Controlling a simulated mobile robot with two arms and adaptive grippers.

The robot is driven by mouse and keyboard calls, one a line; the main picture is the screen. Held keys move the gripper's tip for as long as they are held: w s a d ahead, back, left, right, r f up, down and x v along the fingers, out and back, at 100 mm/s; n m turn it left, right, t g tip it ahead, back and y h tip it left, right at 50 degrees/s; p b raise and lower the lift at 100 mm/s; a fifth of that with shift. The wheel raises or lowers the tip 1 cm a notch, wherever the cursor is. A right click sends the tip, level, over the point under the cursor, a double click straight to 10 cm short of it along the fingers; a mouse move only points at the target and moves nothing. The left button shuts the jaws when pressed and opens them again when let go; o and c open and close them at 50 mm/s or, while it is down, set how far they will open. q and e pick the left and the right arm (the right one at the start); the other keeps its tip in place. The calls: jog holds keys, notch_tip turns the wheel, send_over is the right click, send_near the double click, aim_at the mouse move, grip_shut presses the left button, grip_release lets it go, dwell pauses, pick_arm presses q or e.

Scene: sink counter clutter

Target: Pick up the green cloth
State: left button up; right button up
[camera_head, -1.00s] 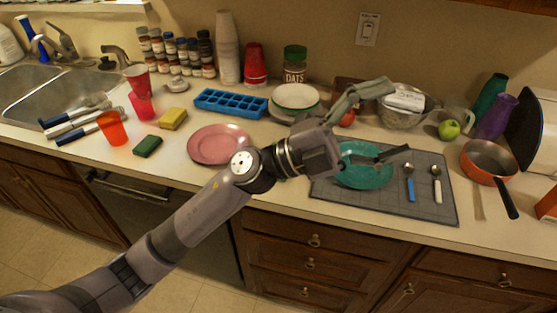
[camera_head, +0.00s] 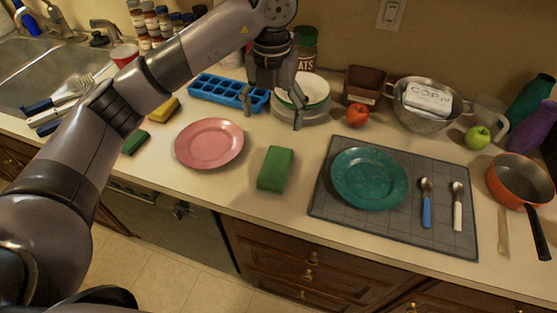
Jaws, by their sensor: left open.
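A green cloth (camera_head: 276,169), folded into a thick rectangular block, lies on the counter between the pink plate and the grey mat. My left gripper (camera_head: 272,115) points down with its fingers spread and nothing between them. It is behind the cloth in the picture, in front of the white bowl and the right end of the blue ice tray, and apart from the cloth. My right gripper is not in view.
A pink plate (camera_head: 209,143) lies left of the cloth. A grey mat (camera_head: 327,205) with a teal plate (camera_head: 369,178) and two spoons lies to the right. A blue ice tray (camera_head: 214,87), white bowl (camera_head: 314,88) and red apple (camera_head: 356,115) stand behind. A smaller green sponge (camera_head: 136,142) is partly hidden by my arm.

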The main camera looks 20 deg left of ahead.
aim_at(277, 162)
pick_arm(q)
jog(key=f, duration=0.5)
jog(key=shift+s+f+p, duration=0.3)
jog(key=shift+s+p, duration=0.05)
jog(key=shift+s, duration=0.05)
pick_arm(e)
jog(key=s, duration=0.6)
pick_arm(q)
jog(key=f, duration=0.1)
jog(key=f+p, duration=0.1)
jog(key=f, duration=0.1)
jog(key=shift+w, duration=0.3)
jog(key=shift+d+f, duration=0.1)
jog(key=shift+f, duration=0.6)
jog(key=shift+s+f, duration=0.1)
jog(key=shift+f, duration=0.1)
jog(key=f+p, duration=0.1)
jog(key=f, duration=0.2)
jog(key=f+p, duration=0.1)
jog(key=shift+d+f+p, duration=0.25)
jog(key=shift+d+p, duration=0.1)
jog(key=shift+f, duration=0.25)
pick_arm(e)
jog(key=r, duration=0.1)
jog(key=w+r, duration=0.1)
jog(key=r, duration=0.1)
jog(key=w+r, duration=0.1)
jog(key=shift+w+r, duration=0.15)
